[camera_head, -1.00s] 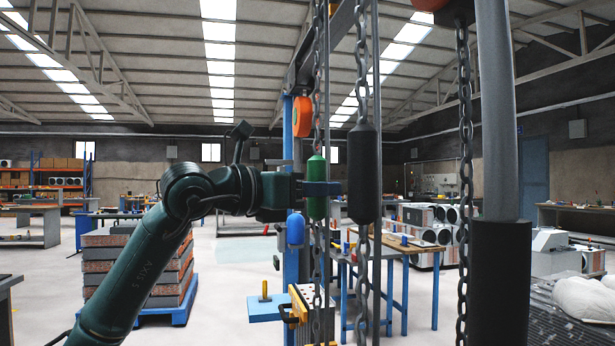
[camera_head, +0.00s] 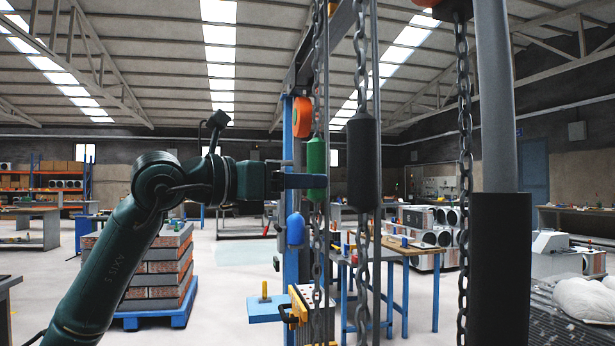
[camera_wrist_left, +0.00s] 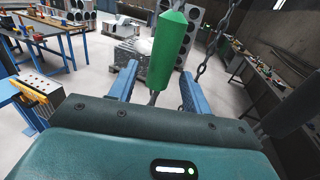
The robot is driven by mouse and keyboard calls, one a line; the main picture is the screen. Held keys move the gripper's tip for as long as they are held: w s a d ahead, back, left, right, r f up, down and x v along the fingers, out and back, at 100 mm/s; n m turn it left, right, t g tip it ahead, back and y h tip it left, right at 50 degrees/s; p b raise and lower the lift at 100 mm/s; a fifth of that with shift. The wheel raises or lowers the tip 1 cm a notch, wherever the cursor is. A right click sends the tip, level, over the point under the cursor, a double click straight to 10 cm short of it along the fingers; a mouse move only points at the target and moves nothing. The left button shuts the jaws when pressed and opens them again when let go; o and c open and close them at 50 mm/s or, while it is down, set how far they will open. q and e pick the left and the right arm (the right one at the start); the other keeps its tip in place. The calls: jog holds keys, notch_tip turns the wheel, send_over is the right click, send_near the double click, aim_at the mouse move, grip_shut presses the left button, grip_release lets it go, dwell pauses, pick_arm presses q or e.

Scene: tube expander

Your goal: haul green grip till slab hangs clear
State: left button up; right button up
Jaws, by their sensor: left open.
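The green grip (camera_head: 316,160) is a tapered cylinder on a hanging chain, upright in the head view. It also shows tilted in the left wrist view (camera_wrist_left: 167,50). My left gripper (camera_head: 312,181) is level with the grip's lower part. In the left wrist view the two blue fingers of my left gripper (camera_wrist_left: 158,80) stand apart, one on each side of the grip's lower end, with gaps visible. One finger crosses in front of the grip in the head view. My right gripper is not in view. I cannot make out a hanging slab.
A larger black grip (camera_head: 362,160) hangs on a chain just right of the green one. Another chain (camera_head: 464,150) and a grey pole with a black sleeve (camera_head: 500,265) stand further right. A blue post (camera_head: 291,255) is behind. Stacked slabs (camera_head: 160,265) rest on a blue pallet at left.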

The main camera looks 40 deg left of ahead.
pick_arm(q)
jog(key=b+v, duration=0.1)
jog(key=v, duration=0.2)
jog(key=shift+s+a, duration=0.15)
jog(key=shift+s, duration=0.15)
dwell(0.4)
